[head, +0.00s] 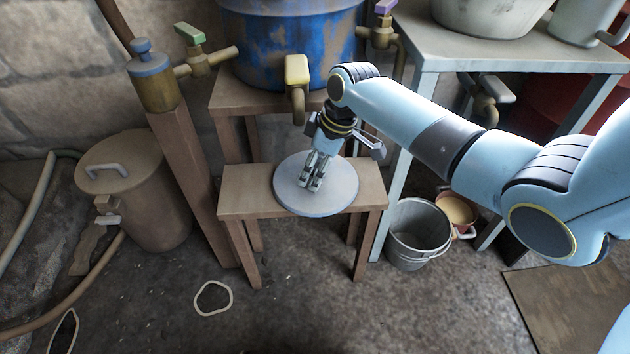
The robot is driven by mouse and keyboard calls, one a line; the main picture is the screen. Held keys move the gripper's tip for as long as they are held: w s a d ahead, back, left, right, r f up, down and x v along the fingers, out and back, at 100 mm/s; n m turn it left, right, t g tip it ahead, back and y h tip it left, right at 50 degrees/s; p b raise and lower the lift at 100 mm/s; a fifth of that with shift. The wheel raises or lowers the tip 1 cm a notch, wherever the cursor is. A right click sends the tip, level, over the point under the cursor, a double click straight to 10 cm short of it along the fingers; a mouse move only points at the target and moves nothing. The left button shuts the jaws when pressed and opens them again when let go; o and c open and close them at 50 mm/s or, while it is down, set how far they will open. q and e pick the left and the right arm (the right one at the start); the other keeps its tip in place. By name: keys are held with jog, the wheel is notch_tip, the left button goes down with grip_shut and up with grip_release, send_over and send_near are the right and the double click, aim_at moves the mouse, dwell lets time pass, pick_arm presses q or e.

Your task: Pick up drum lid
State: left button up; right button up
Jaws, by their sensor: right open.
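The drum lid (341,186) appears to be the flat, round, pale blue-grey disc lying on a small wooden stool (236,203). It overhangs the stool's front and back edges a little. My right gripper (311,186) is over the middle of the disc, pointing down, with its jaws open. The gripper hides the disc's centre, so I cannot tell whether a knob or handle is there or whether the fingers touch it. My left gripper is not in view.
A blue, rusty drum (286,45) stands on a wooden stand behind the stool, with a yellow-handled tap (297,72) close to my gripper. A wooden post (190,190) and a brown bin (135,195) are to the left. A metal bucket (418,232) is to the right.

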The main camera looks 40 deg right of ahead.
grip_shut()
dwell(0.3)
jog(key=shift+r, duration=0.15)
